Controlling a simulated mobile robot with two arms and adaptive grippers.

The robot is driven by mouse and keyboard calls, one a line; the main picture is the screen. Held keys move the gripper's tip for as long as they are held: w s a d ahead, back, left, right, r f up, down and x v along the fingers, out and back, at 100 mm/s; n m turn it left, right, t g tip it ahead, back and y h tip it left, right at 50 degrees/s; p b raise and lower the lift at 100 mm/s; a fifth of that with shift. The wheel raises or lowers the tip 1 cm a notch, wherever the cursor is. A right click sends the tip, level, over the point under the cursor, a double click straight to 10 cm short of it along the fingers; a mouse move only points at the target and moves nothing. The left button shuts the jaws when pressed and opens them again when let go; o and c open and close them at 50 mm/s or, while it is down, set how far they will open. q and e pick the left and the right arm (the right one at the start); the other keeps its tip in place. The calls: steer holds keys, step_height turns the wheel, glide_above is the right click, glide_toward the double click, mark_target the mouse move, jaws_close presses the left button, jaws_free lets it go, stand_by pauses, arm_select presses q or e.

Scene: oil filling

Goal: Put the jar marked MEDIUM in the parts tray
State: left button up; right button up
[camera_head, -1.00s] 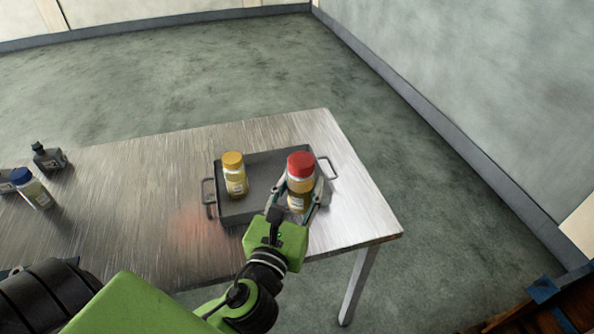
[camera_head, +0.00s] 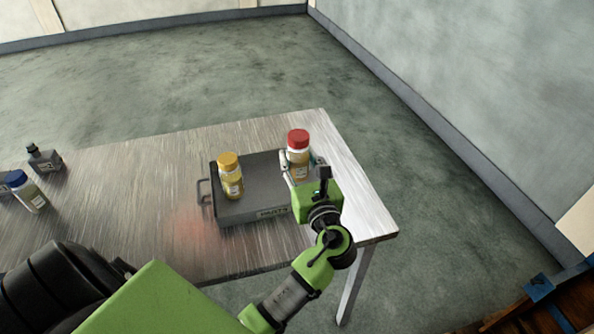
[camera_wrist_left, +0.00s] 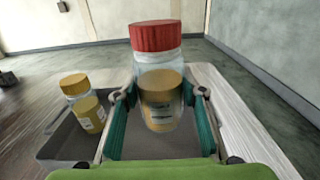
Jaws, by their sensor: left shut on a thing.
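A clear jar with a red lid and amber contents (camera_head: 298,148) is between the fingers of my left gripper (camera_head: 300,168), over the right part of the parts tray. In the left wrist view the jar (camera_wrist_left: 158,80) stands upright between the green finger pads; its label is too small to read. My left gripper is shut on it. The grey parts tray (camera_head: 240,215) lies on the table, its front plate lettered PARTS. A yellow-lidded jar (camera_head: 230,178) stands in the tray's left part. I cannot tell whether the red-lidded jar touches the tray floor. My right gripper is not in view.
The metal table (camera_head: 130,180) has clear room left of the tray. A blue-lidded jar (camera_head: 28,192) and a dark bottle (camera_head: 44,158) stand at its far left. The table's right edge is close to the tray.

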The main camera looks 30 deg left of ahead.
arm_select(q)
steer(key=w+f, duration=0.1)
steer(key=w+a+f, duration=0.1)
steer(key=f, duration=0.1)
steer(key=w+a+f, duration=0.1)
steer(key=f, duration=0.1)
steer(key=shift+w+f, duration=0.2)
steer(key=shift+w, duration=0.05)
step_height(320, 180, down, 3)
steer(key=shift+f+b, duration=0.15)
steer(key=shift+b, duration=0.2)
steer(key=o, duration=1.2)
